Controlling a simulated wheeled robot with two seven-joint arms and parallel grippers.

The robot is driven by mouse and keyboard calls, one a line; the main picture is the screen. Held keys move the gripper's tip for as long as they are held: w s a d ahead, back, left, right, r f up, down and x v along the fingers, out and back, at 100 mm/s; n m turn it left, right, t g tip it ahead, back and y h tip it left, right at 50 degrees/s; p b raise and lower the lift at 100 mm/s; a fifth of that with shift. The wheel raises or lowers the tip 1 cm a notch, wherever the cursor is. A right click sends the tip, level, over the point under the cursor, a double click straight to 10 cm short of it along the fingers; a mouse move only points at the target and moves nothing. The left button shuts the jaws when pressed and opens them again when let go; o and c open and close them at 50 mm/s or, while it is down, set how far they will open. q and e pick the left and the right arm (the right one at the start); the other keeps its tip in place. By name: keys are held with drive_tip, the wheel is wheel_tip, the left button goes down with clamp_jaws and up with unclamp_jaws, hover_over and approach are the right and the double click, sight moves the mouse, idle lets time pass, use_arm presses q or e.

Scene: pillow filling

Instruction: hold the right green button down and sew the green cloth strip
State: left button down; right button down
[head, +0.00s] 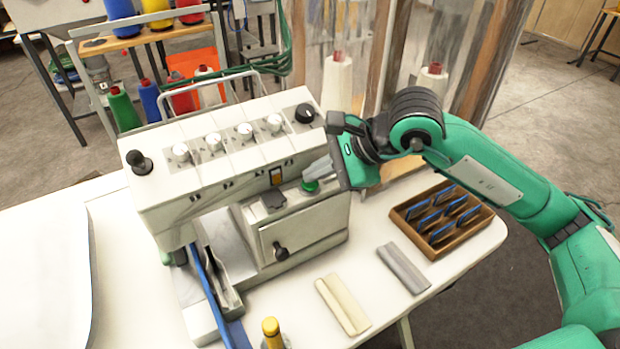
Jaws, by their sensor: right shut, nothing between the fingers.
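A white sewing machine (235,150) stands on the white table. My right gripper (311,172) comes in from the right with its fingers shut and empty. Its fingertips are right at the green button (310,187) on the machine's front ledge. I cannot tell whether they press it down. A blue strip (208,292) runs from under the machine's head at the left toward the front. I see no clearly green cloth strip; a small greenish patch (178,257) shows by the machine's lower left. My left gripper is not in view.
A wooden tray (463,238) with several blue-edged items lies right of the machine. A grey block (403,268), a cream block (342,304) and a yellow-capped bottle (271,330) are in front. Thread cones (337,85) stand behind.

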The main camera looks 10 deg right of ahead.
sight(317, 184)
drive_tip(key=shift+r, duration=0.1)
idle(0.5)
drive_tip(key=shift+r, duration=0.85)
drive_tip(key=shift+p, duration=0.3)
drive_tip(key=shift+r+p, duration=0.95)
drive_tip(key=shift+r, duration=1.55)
